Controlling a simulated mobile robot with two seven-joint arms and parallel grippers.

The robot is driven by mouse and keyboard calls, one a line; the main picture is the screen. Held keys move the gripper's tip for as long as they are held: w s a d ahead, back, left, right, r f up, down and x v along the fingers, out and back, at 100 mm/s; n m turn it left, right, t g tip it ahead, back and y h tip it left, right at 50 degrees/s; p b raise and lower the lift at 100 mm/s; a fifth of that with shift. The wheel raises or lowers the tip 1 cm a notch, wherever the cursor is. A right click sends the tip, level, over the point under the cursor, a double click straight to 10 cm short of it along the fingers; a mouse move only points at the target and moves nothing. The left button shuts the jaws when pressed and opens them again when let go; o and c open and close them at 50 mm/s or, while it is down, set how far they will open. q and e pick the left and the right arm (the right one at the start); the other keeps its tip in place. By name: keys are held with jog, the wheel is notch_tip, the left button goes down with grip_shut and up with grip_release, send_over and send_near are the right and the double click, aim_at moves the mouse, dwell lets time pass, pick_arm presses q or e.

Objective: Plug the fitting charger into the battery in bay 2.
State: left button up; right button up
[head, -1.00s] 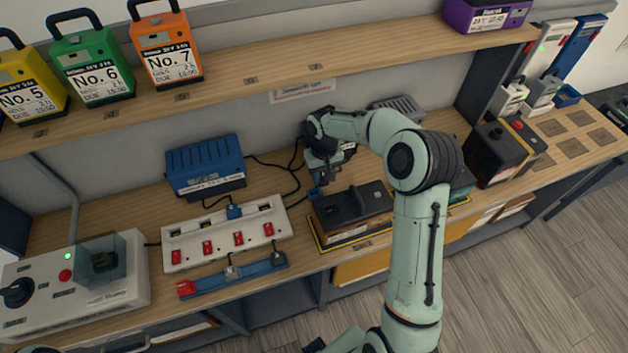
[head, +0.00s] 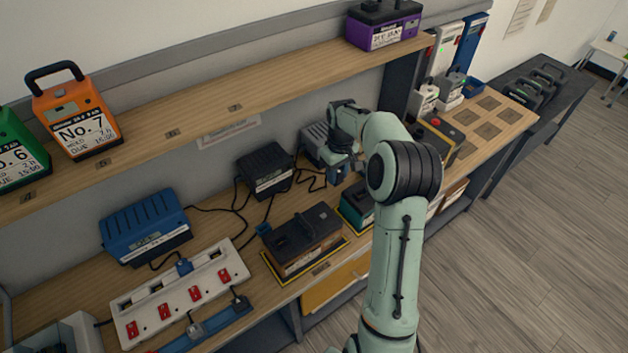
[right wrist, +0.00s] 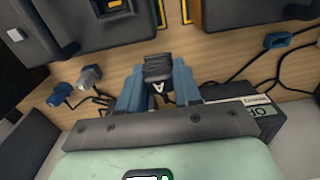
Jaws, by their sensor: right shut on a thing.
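My right gripper (head: 340,175) is over the bench behind the batteries. The right wrist view shows it (right wrist: 160,78) shut on a black plug (right wrist: 158,68) marked with a pale letter like A. The plug is apart from any socket. A black-topped battery (head: 302,238) stands in a yellow-edged bay; a green battery (head: 354,203) stands to its right, partly behind my arm. A blue plug (head: 263,228) lies at the black-topped battery's left. A blue charger (head: 146,228), a black charger (head: 264,168) and a grey charger (head: 316,143) stand along the wall. The bay numbers are unreadable. My left gripper is out of view.
A white power strip (head: 180,292) with red switches lies at front left. Cables run along the bench. A shelf (head: 210,110) hangs above, carrying an orange pack (head: 75,118) and a purple battery (head: 384,25). A grey plug (right wrist: 90,77) and another blue plug (right wrist: 59,95) lie nearby.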

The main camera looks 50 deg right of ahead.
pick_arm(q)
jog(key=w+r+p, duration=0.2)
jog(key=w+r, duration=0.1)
pick_arm(e)
jog(key=s+d+r, duration=0.1)
jog(key=s+r, duration=0.6)
jog(key=r, duration=0.1)
jog(key=f+b, duration=0.2)
jog(key=f, duration=0.1)
jog(key=f+b, duration=0.1)
jog(key=f, duration=0.1)
jog(key=shift+s+d+f, duration=0.1)
jog(key=shift+s, duration=0.3)
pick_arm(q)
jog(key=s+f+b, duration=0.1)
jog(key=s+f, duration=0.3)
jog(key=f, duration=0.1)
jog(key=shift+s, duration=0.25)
pick_arm(e)
jog(key=shift+w+f, duration=0.15)
jog(key=shift+f, duration=0.5)
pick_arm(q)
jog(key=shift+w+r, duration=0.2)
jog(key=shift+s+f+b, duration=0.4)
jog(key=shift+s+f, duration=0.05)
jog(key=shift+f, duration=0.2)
pick_arm(e)
jog(key=shift+f, duration=0.95)
jog(key=o, duration=1.1)
jog(key=shift+o, duration=0.2)
